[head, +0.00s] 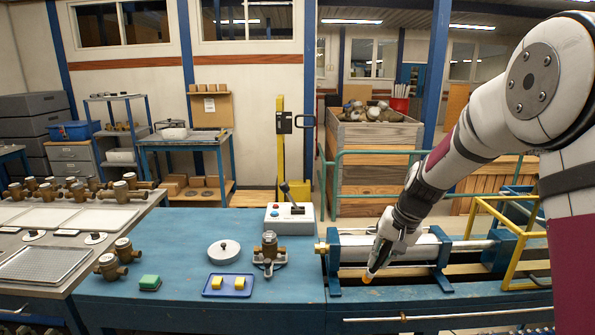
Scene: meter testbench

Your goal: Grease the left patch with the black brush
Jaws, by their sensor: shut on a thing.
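A small blue tray (228,294) lies on the blue bench and bears two yellow patches. The left patch (216,283) and the right patch (239,283) sit side by side, apart from each other. My gripper (372,268) points down in front of the long cylinder at the right, well to the right of the tray. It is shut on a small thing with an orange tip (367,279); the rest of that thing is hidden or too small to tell. I cannot make out a black brush for certain.
Several brass fittings stand at the left. Bare bench lies in front of the tray.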

